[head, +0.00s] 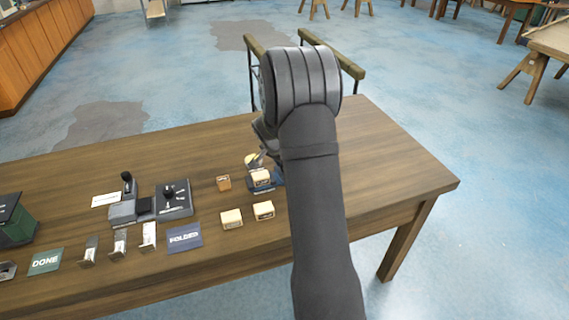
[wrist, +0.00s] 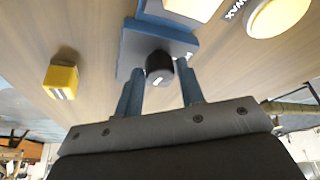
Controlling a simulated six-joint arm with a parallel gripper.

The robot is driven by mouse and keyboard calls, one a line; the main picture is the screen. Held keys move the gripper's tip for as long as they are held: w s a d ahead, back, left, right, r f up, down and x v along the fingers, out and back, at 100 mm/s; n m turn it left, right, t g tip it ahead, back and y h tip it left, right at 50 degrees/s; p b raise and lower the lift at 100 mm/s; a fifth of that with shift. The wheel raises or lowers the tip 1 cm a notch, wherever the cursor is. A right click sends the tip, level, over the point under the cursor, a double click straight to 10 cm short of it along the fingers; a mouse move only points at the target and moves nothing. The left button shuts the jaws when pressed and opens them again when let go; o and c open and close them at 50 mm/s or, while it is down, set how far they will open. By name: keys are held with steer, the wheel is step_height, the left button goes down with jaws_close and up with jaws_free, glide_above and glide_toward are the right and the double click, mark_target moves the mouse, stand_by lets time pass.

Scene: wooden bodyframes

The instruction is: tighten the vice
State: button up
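The vice (head: 279,180) is a small blue-grey device on the bench, partly hidden by my arm in the head view. A pale wooden block (head: 261,178) sits at it. In the wrist view the vice's blue-grey body (wrist: 180,45) is at the top centre, with part of the block (wrist: 195,8) at the edge. Its round black knob (wrist: 159,68) with a white mark faces my gripper. My gripper (wrist: 160,75) is open, one finger on each side of the knob, with narrow gaps seeming to show. My fingertips are hard to make out in the head view.
A yellow wax disc (wrist: 280,15) lies by a WAX label. Two pale blocks (head: 231,218) lie in front. Black devices (head: 174,200), metal pieces and a FOLDED card (head: 184,238) lie left. The bench's right end is clear.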

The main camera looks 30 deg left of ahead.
steer(key=shift+o, duration=1.1)
steer(key=shift+r, duration=0.2)
steer(key=v, duration=1.7)
steer(key=x, duration=1.7)
steer(key=shift+w+f, duration=0.1)
steer(key=shift+f, duration=0.1)
